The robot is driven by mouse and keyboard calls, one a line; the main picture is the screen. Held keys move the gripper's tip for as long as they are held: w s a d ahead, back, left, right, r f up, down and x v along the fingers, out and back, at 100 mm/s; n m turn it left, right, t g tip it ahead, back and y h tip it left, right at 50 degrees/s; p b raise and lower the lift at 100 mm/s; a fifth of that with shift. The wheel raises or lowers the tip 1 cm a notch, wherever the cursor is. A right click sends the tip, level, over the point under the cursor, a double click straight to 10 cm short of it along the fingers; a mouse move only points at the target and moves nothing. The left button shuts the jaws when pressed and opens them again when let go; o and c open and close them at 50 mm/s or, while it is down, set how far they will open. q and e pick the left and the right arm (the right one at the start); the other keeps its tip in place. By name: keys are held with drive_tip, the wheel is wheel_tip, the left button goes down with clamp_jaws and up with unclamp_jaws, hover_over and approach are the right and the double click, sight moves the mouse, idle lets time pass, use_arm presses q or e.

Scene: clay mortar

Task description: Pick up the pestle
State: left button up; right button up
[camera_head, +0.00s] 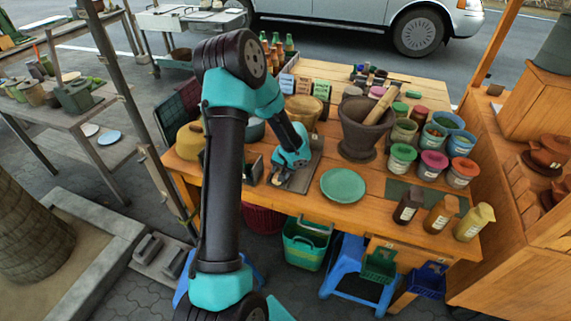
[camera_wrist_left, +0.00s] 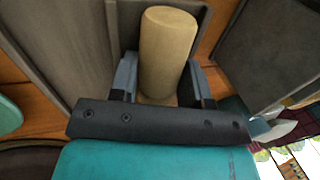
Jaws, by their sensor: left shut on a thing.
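My left gripper (camera_head: 280,178) is low over a grey tray (camera_head: 302,181) near the table's front edge. In the left wrist view, its fingers (camera_wrist_left: 163,85) are closed on both sides of a pale, round-ended wooden pestle (camera_wrist_left: 167,45). The grey tray surface (camera_wrist_left: 65,40) lies behind it there. In the head view the held pestle is mostly hidden by the gripper. A dark mortar (camera_head: 358,140) stands to the right of the gripper, with another pale wooden stick (camera_head: 383,103) leaning out of it. My right gripper is not in view.
A green plate (camera_head: 343,186) lies right of the tray. Several paint jars (camera_head: 402,157) and bottles (camera_head: 440,214) fill the table's right side. A wooden bowl (camera_head: 303,110) stands behind the gripper, and a yellow lidded pot (camera_head: 190,140) is at the left.

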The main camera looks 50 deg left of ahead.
use_arm(q)
drive_tip(key=shift+r, duration=0.15)
drive_tip(key=shift+r, duration=0.6)
drive_tip(key=shift+s+d+r, duration=0.15)
drive_tip(key=shift+d+r, duration=0.05)
drive_tip(key=shift+r, duration=0.35)
drive_tip(key=shift+s+d+r, duration=0.15)
drive_tip(key=shift+r, duration=0.4)
drive_tip(key=s+d, duration=0.3)
drive_tip(key=s+d+r, duration=0.1)
drive_tip(key=s+d, duration=0.2)
drive_tip(key=d, duration=0.1)
drive_tip(key=s+d, duration=0.4)
drive_tip(key=shift+d+r, duration=0.2)
